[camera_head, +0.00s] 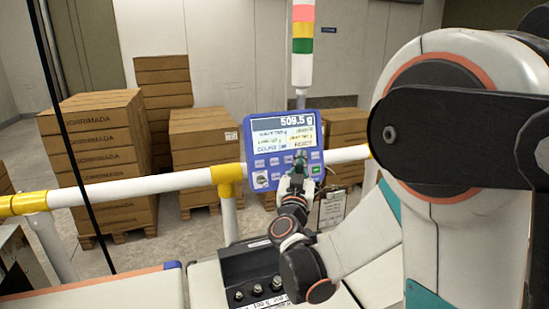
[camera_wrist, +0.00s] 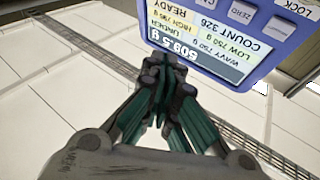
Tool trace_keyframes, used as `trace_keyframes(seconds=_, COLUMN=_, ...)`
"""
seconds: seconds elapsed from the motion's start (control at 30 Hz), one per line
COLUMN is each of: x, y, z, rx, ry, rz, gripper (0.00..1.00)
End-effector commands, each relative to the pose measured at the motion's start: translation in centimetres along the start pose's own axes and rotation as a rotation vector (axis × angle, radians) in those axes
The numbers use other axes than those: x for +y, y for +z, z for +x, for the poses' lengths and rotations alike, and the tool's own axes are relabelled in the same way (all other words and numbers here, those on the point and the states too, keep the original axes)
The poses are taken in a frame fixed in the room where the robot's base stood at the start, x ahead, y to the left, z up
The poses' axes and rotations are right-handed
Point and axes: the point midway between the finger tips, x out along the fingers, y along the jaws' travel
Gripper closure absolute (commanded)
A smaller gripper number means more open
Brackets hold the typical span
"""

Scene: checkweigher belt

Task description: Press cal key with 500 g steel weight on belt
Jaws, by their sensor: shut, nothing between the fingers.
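The blue indicator panel (camera_head: 246,150) stands on the rail, and its display (camera_head: 290,121) reads about 509.5 g. In the wrist view the panel (camera_wrist: 262,72) is upside down, with READY, UNDER and COUNT lines, and keys marked LOCK and ZERO. I cannot pick out the cal key. My gripper (camera_head: 300,162) is shut and empty, its tips in front of the panel's lower middle in the head view, covering some keys. Its closed fingers (camera_wrist: 168,62) also show in the wrist view; contact with a key cannot be told. I cannot see a 500 g weight on the belt.
A dark weight box (camera_head: 248,262) with several knobbed weights stands below my arm. A white rail (camera_head: 130,188) with yellow joints crosses the view. Stacked cartons (camera_head: 100,150) stand behind it. A light tower (camera_head: 302,45) rises behind the panel, and a clipboard (camera_head: 333,208) hangs below it.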

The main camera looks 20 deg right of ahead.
Motion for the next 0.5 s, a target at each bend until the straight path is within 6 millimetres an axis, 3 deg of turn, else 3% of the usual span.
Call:
trace_keyframes(seconds=0.2, x=1.23, y=0.94, z=0.16, rx=0.005, ry=0.059, rz=-0.007, gripper=1.0)
trace_keyframes(seconds=0.5, x=1.32, y=1.0, z=0.17, rx=0.006, ry=0.063, rz=-0.008, gripper=1.0)
